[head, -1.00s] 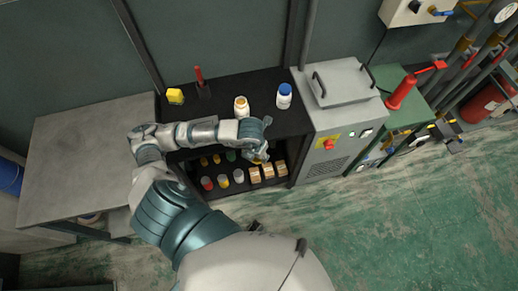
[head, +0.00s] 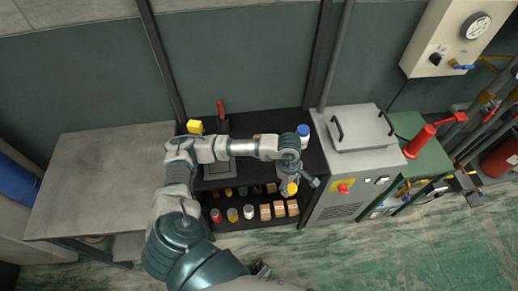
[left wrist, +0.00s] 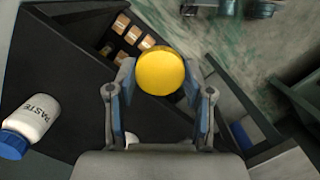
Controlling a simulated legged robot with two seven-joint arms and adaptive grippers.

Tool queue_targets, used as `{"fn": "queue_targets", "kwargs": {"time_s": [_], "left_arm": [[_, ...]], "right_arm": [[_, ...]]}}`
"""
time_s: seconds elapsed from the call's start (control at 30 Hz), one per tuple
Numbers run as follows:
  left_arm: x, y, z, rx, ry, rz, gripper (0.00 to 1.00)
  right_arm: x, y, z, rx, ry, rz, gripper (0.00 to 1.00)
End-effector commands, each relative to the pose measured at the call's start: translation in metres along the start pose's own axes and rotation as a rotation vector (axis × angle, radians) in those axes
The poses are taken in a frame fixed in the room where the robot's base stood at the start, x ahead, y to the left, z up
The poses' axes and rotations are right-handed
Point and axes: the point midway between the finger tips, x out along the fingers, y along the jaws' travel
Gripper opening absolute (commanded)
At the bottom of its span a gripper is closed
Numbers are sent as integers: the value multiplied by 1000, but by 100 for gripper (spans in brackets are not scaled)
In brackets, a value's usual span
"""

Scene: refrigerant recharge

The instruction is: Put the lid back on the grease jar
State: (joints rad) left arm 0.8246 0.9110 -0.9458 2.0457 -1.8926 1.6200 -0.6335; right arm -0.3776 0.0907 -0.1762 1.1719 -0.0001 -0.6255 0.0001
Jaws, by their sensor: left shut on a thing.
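A round yellow lid (left wrist: 160,70) is between the fingers of my left gripper (left wrist: 160,92) in the left wrist view, and the gripper is shut on it. In the head view the gripper (head: 293,184) holds the yellow lid (head: 292,188) over the front edge of the black bench, above the lower shelf. The grease jar is not clearly seen in the head view, where my arm covers its place on the bench top. A small white patch (left wrist: 131,138) shows low in the left wrist view, mostly hidden by the gripper; I cannot tell what it is. My right gripper is not in view.
A white paste jar with a blue cap (head: 303,131) stands on the black bench; it also shows in the left wrist view (left wrist: 31,124). Small boxes (head: 279,208) and containers fill the shelf. A grey machine (head: 350,150) stands right.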

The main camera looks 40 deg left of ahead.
Motion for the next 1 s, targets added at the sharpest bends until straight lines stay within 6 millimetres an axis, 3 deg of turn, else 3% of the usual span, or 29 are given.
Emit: {"fn": "queue_targets", "kwargs": {"time_s": [0.3, 0.5, 0.7, 1.0], "left_arm": [[-30, 42, 20, 982, 6, -146, 41], [-46, 57, 25, 1387, 5, -208, 41], [-52, 62, 26, 1525, 3, -230, 41], [-52, 62, 26, 1530, 2, -230, 41]], "right_arm": [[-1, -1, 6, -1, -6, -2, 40], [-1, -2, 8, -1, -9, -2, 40], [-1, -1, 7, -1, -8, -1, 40], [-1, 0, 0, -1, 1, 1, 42]]}}
